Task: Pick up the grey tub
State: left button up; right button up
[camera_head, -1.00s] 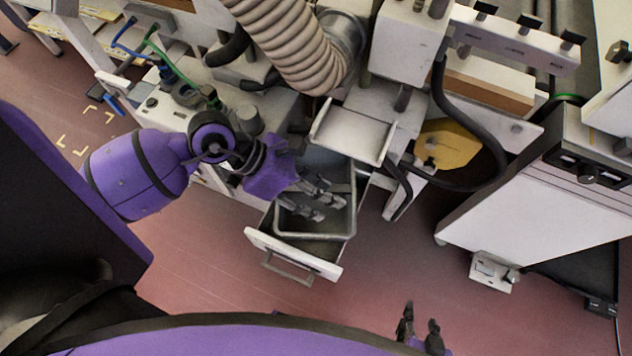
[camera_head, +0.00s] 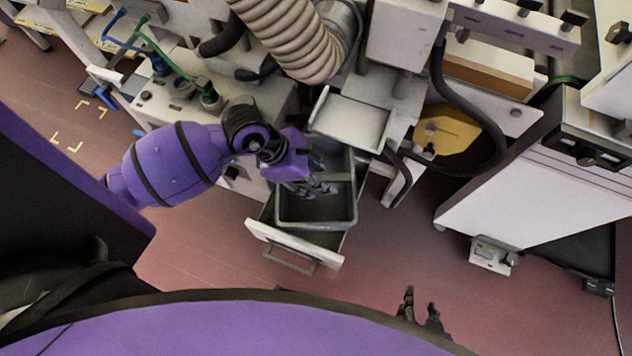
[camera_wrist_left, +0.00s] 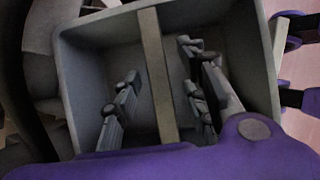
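The grey tub (camera_head: 318,226) sits in a pulled-out white drawer (camera_head: 294,243). It is open-topped and looks empty. In the left wrist view the tub (camera_wrist_left: 88,42) has a flat bar (camera_wrist_left: 157,75) across its middle. My left gripper (camera_head: 312,188) is over the tub with its fingers down inside the rim. In the left wrist view the left gripper (camera_wrist_left: 163,95) has its fingers apart, one on each side of the bar, with visible gaps to it. My right gripper (camera_head: 421,312) is open and empty, low in the head view, away from the tub.
A white tray-like shelf (camera_head: 350,122) stands just behind the tub. A ribbed hose (camera_head: 290,38) hangs above it. A white cabinet (camera_head: 535,190) stands at the right, with a yellow part (camera_head: 447,135) left of it. The floor in front of the drawer is clear.

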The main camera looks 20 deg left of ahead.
pick_arm(q)
jog(key=shift+f, duration=0.2)
dwell(0.5)
grip_shut()
dwell(0.3)
